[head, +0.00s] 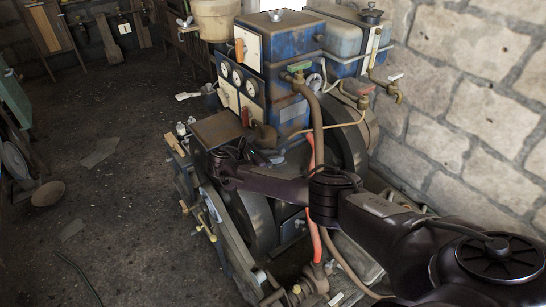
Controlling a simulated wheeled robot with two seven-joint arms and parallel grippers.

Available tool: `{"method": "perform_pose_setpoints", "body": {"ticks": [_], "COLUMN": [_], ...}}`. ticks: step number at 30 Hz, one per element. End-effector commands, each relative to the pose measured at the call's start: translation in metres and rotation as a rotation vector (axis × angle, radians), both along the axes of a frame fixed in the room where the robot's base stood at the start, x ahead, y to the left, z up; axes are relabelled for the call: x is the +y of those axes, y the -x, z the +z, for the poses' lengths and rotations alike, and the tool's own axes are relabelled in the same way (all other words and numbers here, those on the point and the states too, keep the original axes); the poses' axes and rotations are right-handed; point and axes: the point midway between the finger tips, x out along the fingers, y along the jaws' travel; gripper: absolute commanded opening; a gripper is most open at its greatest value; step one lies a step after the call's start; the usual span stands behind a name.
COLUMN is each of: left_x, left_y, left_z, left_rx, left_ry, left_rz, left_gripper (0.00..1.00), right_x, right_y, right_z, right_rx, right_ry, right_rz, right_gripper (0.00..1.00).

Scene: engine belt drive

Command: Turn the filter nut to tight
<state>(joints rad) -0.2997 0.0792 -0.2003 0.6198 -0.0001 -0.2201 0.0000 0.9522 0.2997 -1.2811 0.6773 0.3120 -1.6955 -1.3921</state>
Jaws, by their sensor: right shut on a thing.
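My right arm reaches in from the lower right, and its dark wrist bends up in front of the engine. My right gripper (256,148) is at the end of it, beside a brown metal box on the engine's front. It is shut on a small part, which I take to be the filter nut. The fingers and the nut are dark, small and mostly hidden by the wrist and its cables, so the nut's angle cannot be told. A rusty round fitting (264,134) shows just above the gripper. My left gripper is not in view.
The engine's blue housing (285,62) stands behind, with gauges (238,77) and several handles. A stone wall (465,100) closes the right; floor is open at left.

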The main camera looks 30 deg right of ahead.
Motion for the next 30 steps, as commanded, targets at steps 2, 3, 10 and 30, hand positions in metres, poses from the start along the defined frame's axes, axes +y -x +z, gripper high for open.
{"method": "perform_pose_setpoints", "body": {"ticks": [2,3,10,30], "left_x": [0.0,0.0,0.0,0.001], "left_y": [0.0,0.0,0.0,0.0], "left_z": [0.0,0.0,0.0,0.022], "left_rx": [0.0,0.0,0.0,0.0], "left_ry": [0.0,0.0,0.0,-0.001], "left_rz": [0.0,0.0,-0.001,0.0], "left_gripper": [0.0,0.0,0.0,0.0], "right_x": [0.0,0.0,0.0,-0.002], "right_y": [0.001,0.001,0.0,0.001], "right_z": [-0.001,-0.001,0.0,0.008], "right_rx": [0.002,0.002,-0.001,-0.006], "right_ry": [0.0,0.0,0.0,0.0], "right_rz": [0.001,0.001,0.002,0.117], "right_gripper": [0.0,0.25,0.42,0.42]}}
